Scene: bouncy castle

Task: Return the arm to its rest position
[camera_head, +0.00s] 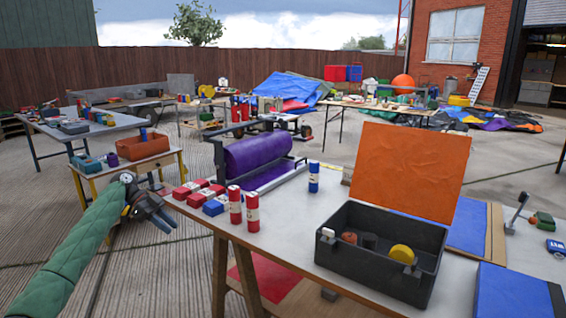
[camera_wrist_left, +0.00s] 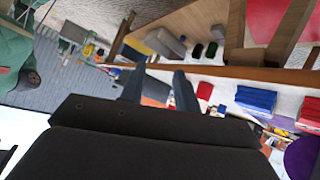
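My left arm (camera_head: 82,240), in a green quilted sleeve, comes in from the lower left of the head view. My left gripper (camera_head: 164,222) is off the left end of the near worktable (camera_head: 300,217). In the left wrist view its two dark fingers (camera_wrist_left: 159,88) stand apart, with nothing between them. My right arm and gripper are not in view.
On the near table are red and blue packs (camera_head: 199,189), tubes (camera_head: 252,212), a purple roll (camera_head: 258,155), a dark toolbox (camera_head: 372,278) and an orange panel (camera_head: 410,168). A small yellow-legged table with an orange bin (camera_head: 143,146) stands behind the gripper. Concrete floor lies left.

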